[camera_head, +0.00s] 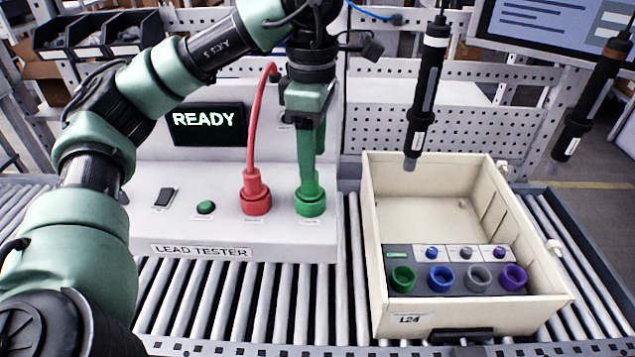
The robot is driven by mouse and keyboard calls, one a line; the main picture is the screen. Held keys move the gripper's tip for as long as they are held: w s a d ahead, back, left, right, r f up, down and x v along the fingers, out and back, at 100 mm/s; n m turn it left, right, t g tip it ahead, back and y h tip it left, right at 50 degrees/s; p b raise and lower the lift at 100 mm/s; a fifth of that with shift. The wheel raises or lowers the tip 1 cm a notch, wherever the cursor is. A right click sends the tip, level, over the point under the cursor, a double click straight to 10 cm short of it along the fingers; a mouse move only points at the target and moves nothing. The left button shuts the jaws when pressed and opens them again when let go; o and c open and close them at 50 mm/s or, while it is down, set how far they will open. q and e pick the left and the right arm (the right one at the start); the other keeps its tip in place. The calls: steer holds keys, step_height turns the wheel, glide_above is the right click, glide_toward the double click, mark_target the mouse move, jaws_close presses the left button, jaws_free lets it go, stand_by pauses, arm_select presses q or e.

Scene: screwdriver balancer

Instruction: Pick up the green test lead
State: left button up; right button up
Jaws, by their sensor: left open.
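The green test lead (310,203) stands upright in the right-hand socket of the white lead tester (240,235). Its round green base is clear, but its upper part runs up into my left gripper and is partly hidden there. My left gripper (309,150) points down from above, directly over the green plug and in line with it. Its jaws are open around or just in front of the lead's upper part; I cannot tell which. My right gripper is not in view.
A red lead (255,190) stands close left of the green one, its cable arching up. A cream bin (385,255) with green, blue, grey and purple sockets (403,278) sits right on the rollers. Screwdrivers (425,95) hang above it. The tester screen (206,125) reads READY.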

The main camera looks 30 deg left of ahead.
mark_target(310, 190)
arm_select(q)
steer(key=shift+s+a+f, duration=0.1)
steer(key=shift+s+f, duration=0.1)
steer(key=shift+f, duration=0.3)
steer(key=shift+s+a+f, duration=0.1)
steer(key=shift+s+f, duration=0.1)
steer(key=shift+f, duration=0.3)
steer(key=shift+w+a+f+p, duration=0.1)
steer(key=shift+f+p, duration=0.25)
steer(key=shift+f, duration=0.65)
steer(key=shift+w+a+f+p, duration=0.1)
steer(key=shift+f+p, duration=0.2)
steer(key=shift+f, duration=0.65)
steer(key=shift+d, duration=0.1)
steer(key=shift+c, duration=0.6)
jaws_close()
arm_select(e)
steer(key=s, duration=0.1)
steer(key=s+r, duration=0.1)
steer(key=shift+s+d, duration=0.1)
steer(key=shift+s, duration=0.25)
